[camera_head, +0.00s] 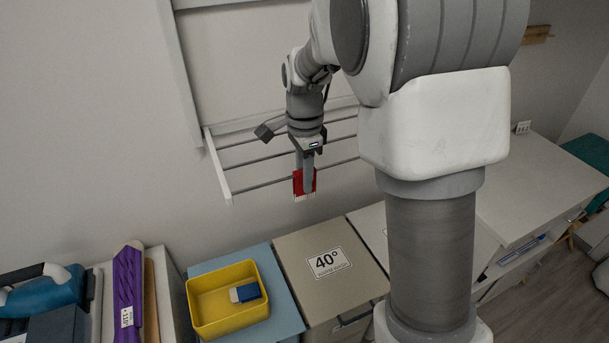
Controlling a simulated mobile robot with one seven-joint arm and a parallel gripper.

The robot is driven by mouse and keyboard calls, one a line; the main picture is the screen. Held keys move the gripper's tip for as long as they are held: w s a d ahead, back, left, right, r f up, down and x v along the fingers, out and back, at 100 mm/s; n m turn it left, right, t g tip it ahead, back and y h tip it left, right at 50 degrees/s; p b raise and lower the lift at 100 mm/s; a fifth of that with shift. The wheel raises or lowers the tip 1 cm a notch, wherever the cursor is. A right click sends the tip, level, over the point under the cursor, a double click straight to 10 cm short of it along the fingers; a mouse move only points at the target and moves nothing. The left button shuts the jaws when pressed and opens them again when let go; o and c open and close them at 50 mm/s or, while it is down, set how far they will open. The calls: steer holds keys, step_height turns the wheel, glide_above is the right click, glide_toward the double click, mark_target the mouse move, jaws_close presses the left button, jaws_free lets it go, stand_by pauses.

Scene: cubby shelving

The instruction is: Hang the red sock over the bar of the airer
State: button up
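The red sock (298,184) is at the airer's front bar, with a pale lower edge hanging just below bar height. My gripper (308,182) points down at the sock, and one grey finger lies in front of the red cloth. The other finger is hidden, so I cannot tell whether the gripper is shut on the sock or open around it. The airer (219,168) is a white wall frame with several thin grey bars. Its front bar (262,185) passes at the sock's height. I cannot tell whether the sock is over the bar or beside it.
A dark grey item (264,132) is at the back bars, left of my wrist. Below stand a yellow tray (204,325) with a blue-and-white block (246,291), and a beige lid marked 40° (298,248). A purple item (128,280) stands left.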

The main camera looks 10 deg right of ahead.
steer(key=o, duration=0.4)
step_height(320, 180, up, 17)
steer(key=s+f+n+t, duration=0.2)
steer(key=s+n, duration=0.3)
steer(key=s, duration=0.2)
steer(key=s+d+f+n+t, duration=0.1)
steer(key=s+n, duration=0.4)
steer(key=s, duration=0.2)
steer(key=s+d+f+n+t, duration=0.1)
steer(key=s+f+n+t, duration=0.1)
steer(key=s+n, duration=0.3)
steer(key=shift+s+f+n+t, duration=0.15)
steer(key=shift+s+n, duration=0.05)
steer(key=shift+s, duration=0.55)
steer(key=shift+s+f+n+t, duration=0.15)
steer(key=shift+s+n, duration=0.05)
steer(key=shift+s, duration=0.55)
